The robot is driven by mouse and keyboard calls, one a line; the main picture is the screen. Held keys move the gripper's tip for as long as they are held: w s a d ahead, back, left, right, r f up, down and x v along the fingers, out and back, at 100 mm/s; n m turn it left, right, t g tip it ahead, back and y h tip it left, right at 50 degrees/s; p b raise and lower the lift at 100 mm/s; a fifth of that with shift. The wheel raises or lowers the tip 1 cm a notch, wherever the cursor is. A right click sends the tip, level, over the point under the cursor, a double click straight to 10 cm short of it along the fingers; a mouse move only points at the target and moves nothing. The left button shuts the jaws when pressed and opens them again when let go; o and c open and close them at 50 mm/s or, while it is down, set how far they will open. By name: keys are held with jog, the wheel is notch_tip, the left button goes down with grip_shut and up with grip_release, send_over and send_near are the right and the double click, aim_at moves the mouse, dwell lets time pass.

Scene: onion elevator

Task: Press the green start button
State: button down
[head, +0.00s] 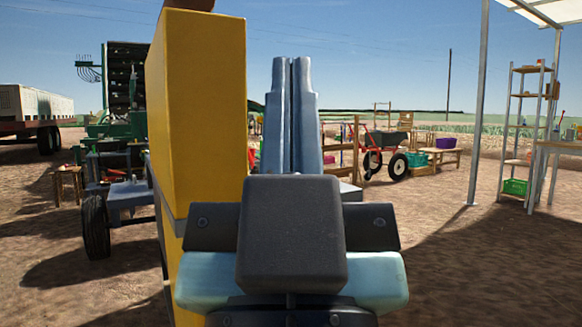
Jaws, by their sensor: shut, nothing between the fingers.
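My gripper (291,62) is in the middle of the head view, its two pale blue-grey fingers pointing away from me and closed together with nothing between them. No green start button can be made out in this view. A tall yellow box (205,110) stands close by, just left of the fingers. The part of it behind my gripper's body is hidden, and no button shows on its visible faces. I cannot tell whether the fingers touch the box.
Green farm machinery with a wheel (95,227) stands behind the box at left. A metal post (478,110), shelf rack (520,130) and table (560,146) are at right. The dirt ground at right front is clear.

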dwell(0.8)
notch_tip(320, 180, up, 46)
jog(key=p, duration=4.6)
jog(key=shift+r, duration=0.1)
jog(key=shift+w, duration=0.1)
